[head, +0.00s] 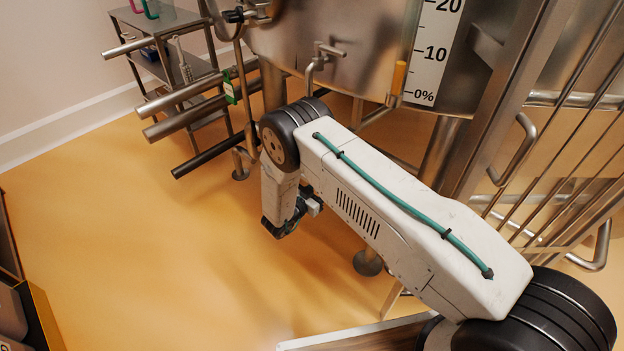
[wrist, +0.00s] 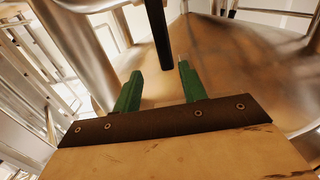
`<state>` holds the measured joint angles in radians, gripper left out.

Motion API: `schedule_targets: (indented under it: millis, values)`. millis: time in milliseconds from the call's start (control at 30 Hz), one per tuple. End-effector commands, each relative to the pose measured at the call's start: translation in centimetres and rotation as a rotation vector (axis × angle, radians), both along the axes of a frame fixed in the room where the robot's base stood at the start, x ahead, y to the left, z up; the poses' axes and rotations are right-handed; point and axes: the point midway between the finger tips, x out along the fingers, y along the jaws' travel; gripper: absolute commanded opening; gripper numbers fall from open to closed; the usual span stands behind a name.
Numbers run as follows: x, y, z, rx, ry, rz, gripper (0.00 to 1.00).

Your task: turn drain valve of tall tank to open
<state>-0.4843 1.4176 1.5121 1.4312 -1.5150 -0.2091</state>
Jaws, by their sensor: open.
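The tall metal tank (head: 365,60) stands at the top of the head view, with a white level scale (head: 431,55) on its front. A small metal tap (head: 322,58) sticks out of its wall. I cannot tell for sure which fitting is the drain valve. My gripper (head: 284,226) hangs below the end of my arm, left of and lower than the tank, and is small and dark there. In the wrist view my gripper (wrist: 160,72) has two green fingers, apart and empty. A dark upright bar (wrist: 158,35) shows beyond the fingertips, apparently not touched.
Metal pipes (head: 190,105) jut left of the tank, with a green tag (head: 230,88) near them. A steel cart (head: 170,40) stands at the back left. A railing (head: 570,150) and tank legs crowd the right. The orange floor (head: 160,240) is open at left.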

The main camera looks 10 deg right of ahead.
Motion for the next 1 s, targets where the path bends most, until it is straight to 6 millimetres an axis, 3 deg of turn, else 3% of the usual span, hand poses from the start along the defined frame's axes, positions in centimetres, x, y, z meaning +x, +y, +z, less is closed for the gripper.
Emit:
schedule_targets:
  millis: [167,500,933,1000]
  values:
    - [1.1,-1.2,0.5,-0.023,-0.016,-0.008,0.42]
    - [4.2,-5.5,0.5,-0.021,-0.015,-0.008,0.42]
    - [5.0,-6.5,0.5,-0.021,-0.014,-0.005,0.42]
    - [5.0,-6.5,0.5,-0.021,-0.014,-0.004,0.25]
